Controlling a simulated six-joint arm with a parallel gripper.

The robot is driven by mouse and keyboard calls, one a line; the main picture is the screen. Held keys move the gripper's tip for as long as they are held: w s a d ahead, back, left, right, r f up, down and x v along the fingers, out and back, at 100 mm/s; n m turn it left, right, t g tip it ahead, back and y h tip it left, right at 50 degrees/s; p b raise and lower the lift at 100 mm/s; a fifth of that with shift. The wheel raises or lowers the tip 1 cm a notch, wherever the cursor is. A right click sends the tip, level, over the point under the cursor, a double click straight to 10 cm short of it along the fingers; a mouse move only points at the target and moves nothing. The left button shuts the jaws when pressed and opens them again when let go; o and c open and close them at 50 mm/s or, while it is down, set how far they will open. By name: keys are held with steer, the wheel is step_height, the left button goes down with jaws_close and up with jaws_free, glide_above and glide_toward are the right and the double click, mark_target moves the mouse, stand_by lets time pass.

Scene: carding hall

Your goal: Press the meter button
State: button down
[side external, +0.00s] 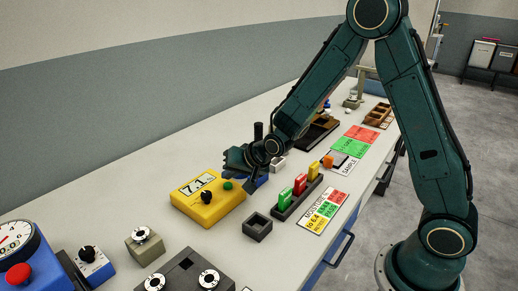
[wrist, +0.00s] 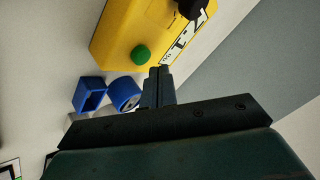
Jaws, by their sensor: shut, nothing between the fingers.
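The yellow meter (side external: 205,208) lies on the bench in the side external view, with a display reading about 7.1, a black knob (side external: 206,197) and a green button (side external: 228,185). In the wrist view the meter (wrist: 120,27) fills the top middle, with the green button (wrist: 141,55) near its lower edge. My gripper (side external: 248,187) is at the right of the meter, close to the green button. In the wrist view my shut, empty fingertips (wrist: 159,72) are just beside and below the button. I cannot tell their height over it, but they appear apart from it.
A small dark open box (side external: 258,229) stands in front of the meter. A rack with red, green and yellow blocks (side external: 299,190) and a moisture card (side external: 322,212) lie to the right. Blue items (wrist: 106,94) sit beside my fingers. A grey unit (side external: 144,243) is at left.

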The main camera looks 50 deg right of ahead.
mark_target(231, 186)
steer(key=shift+r, duration=2.4)
steer(key=shift+r, duration=0.1)
steer(key=s+d+r+n+g, duration=0.15)
steer(key=s+r+n, duration=0.25)
steer(key=s+r, duration=0.85)
steer(key=s+n+g+h, duration=0.1)
steer(key=s+n+g, duration=0.1)
steer(key=s, duration=1.7)
steer(key=shift+d+r+n, duration=0.35)
steer(key=shift+n, duration=0.55)
